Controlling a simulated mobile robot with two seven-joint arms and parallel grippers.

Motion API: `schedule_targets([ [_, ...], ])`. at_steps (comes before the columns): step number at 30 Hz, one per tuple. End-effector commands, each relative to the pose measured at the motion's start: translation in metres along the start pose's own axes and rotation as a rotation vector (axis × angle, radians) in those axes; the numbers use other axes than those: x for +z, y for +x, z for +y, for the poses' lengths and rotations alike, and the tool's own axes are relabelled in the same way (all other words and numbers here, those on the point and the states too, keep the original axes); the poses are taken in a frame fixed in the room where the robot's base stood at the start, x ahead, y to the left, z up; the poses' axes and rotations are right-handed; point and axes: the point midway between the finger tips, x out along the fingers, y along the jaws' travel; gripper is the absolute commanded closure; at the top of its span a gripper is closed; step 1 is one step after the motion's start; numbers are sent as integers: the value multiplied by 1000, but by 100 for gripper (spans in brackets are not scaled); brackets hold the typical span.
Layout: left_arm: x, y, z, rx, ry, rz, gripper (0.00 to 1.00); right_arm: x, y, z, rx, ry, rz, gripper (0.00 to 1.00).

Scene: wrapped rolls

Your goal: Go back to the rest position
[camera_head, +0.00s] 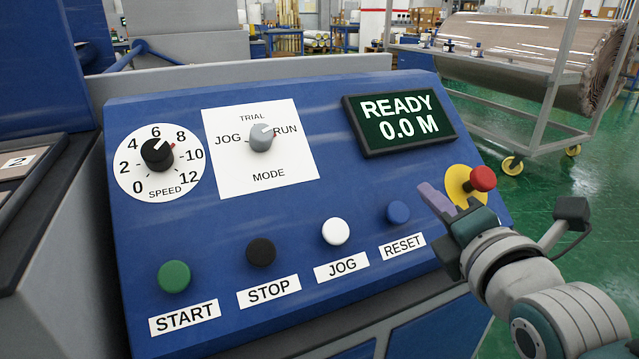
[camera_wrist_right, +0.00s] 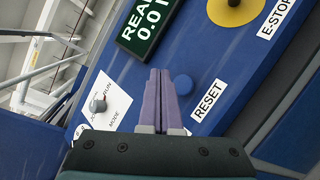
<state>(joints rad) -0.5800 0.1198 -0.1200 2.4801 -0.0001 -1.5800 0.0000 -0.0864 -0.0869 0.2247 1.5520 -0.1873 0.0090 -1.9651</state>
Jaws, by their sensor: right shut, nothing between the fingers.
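My right gripper (camera_head: 432,195) is shut and empty, with its purple fingers together in front of the right part of the blue control panel (camera_head: 330,185). It also shows in the right wrist view (camera_wrist_right: 159,80). In the head view its fingertips are between the blue RESET button (camera_head: 398,212) and the red emergency-stop button (camera_head: 482,178) on its yellow base. In the right wrist view the RESET button (camera_wrist_right: 183,85) shows just right of the fingers. I cannot tell the exact gap to the panel. My left gripper is not in view.
The panel has a green START button (camera_head: 173,276), a black STOP button (camera_head: 261,251), a white JOG button (camera_head: 335,231), a speed dial (camera_head: 157,154) and a mode knob (camera_head: 261,137). The display (camera_head: 399,121) reads READY 0.0 M. A wheeled rack with a wrapped roll (camera_head: 530,55) stands behind.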

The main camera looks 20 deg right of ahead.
Motion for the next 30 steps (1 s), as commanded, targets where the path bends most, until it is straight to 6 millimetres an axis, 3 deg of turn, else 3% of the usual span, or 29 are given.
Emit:
schedule_targets([
  [8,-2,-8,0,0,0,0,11,3,-3,5,-15,30,9,100],
  [11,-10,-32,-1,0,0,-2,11,11,-14,21,-80,157,46,100],
  [14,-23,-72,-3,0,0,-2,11,21,-38,44,-221,399,96,100],
  [17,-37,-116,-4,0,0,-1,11,27,-78,71,-429,707,115,100],
  [21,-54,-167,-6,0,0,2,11,30,-147,103,-745,1087,46,100],
  [28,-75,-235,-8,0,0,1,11,49,-266,160,-1194,1487,-265,100],
  [30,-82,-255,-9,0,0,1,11,60,-291,179,-1269,1541,-356,100],
])
